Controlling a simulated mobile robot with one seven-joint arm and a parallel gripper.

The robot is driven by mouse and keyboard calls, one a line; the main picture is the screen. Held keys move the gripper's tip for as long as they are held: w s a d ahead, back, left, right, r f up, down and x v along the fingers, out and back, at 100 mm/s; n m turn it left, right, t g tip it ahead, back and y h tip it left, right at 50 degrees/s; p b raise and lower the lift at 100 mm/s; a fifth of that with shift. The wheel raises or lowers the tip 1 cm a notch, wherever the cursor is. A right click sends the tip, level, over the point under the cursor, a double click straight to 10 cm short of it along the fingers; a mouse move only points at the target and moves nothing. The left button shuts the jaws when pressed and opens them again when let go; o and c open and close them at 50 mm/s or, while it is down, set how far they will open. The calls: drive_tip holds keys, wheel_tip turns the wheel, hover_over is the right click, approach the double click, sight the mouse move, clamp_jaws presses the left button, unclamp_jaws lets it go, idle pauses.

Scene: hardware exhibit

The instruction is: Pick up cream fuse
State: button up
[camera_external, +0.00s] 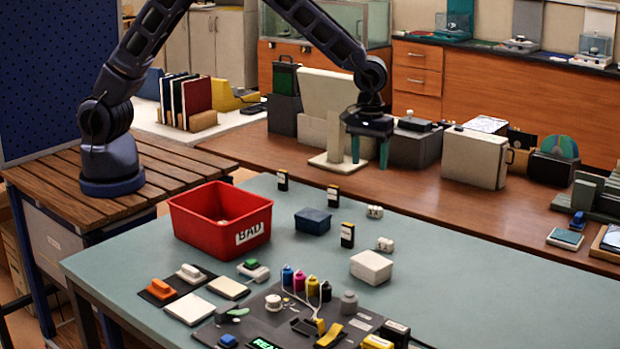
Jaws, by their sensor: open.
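Two small cream-white pieces lie on the grey-green table (450,270), right of its middle. The farther one (375,211) and the nearer one (385,244) both look like short fuses with darker marks. I cannot tell which is the cream fuse. My gripper (369,160) points down with its two green fingers apart and nothing between them. It hangs above and behind both pieces, clear of the table top.
A red bin marked BAD (190,228) stands at the left. Black-and-yellow blocks (347,235), a dark blue box (312,221) and a white box (371,267) stand near the pieces. A crowded dark panel (250,334) fills the front. The table's right side is clear.

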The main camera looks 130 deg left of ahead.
wheel_tip(320, 180, down, 3)
drive_tip(key=a, duration=0.2)
hover_over(375, 207)
drive_tip(key=shift+n, duration=0.4)
drive_tip(key=f, duration=0.6)
drive_tip(key=shift+w+d, duration=0.15)
drive_tip(key=shift+d, duration=0.2)
drive_tip(key=shift+a+f, duration=0.2)
drive_tip(key=shift+f, duration=1.1)
drive_tip(key=shift+a+f, duration=0.15)
drive_tip(key=shift+f, duration=1.15)
drive_tip(key=c, duration=1.1)
drive_tip(key=shift+o, duration=0.2)
drive_tip(key=shift+r, duration=0.1)
